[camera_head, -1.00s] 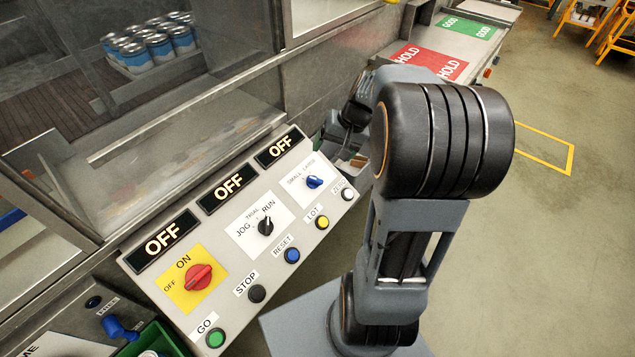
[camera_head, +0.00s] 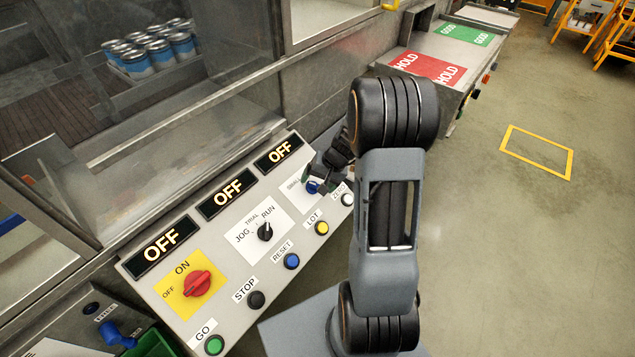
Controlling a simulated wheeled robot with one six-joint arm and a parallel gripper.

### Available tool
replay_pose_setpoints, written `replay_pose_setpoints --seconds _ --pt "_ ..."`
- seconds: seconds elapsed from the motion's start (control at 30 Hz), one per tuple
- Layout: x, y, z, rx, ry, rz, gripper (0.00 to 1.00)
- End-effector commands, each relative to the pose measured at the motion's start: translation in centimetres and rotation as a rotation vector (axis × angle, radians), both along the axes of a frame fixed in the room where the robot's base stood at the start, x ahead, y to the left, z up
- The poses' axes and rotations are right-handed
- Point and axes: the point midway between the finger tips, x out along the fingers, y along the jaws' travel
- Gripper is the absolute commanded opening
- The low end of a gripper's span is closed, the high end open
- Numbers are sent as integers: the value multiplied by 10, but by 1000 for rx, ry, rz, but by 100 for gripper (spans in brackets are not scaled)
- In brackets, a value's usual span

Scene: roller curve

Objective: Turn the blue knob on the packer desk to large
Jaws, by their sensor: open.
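The blue knob (camera_head: 312,187) sits on its white plate at the right end of the packer desk (camera_head: 221,263). My gripper (camera_head: 318,182) is over the plate, with its fingers close around or just above the knob. The gripper is open; whether it touches the knob cannot be told. The gripper and wrist hide most of the plate, including the large label and part of the small label. Which way the knob points is not clear now.
Nearby on the desk are a black selector (camera_head: 265,231), a red knob (camera_head: 197,283), and a row of buttons including yellow (camera_head: 321,228) and white (camera_head: 347,199). The three displays read OFF. A glass-fronted machine stands behind the desk. Open floor lies to the right.

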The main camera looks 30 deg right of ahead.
Motion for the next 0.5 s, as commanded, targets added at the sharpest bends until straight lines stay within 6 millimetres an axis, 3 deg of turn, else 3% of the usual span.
replay_pose_setpoints --seconds 0.5 --pt "2 4 -10 -1 0 1 79"
